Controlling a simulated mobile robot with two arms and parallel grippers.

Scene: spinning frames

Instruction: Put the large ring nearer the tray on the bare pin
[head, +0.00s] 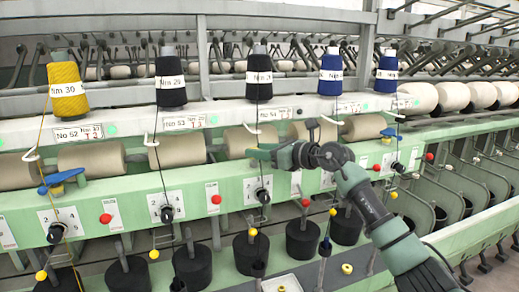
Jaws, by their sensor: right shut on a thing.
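My right gripper (263,152) reaches in from the lower right, in front of the row of beige rolls. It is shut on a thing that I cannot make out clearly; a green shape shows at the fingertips. A small yellow ring-like piece (347,268) lies below and to the right of the gripper. A pale tray (282,282) is cut by the bottom edge, with something yellow in it. I cannot tell which pin is the bare pin. My left gripper is not in view.
Several black cylinders with grey pins, one of them a black cylinder (192,268), stand below the green machine rail (130,210). A yellow spool (67,90) and dark spools stand on the upper rail. A blue lever (60,180) sticks out at the left.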

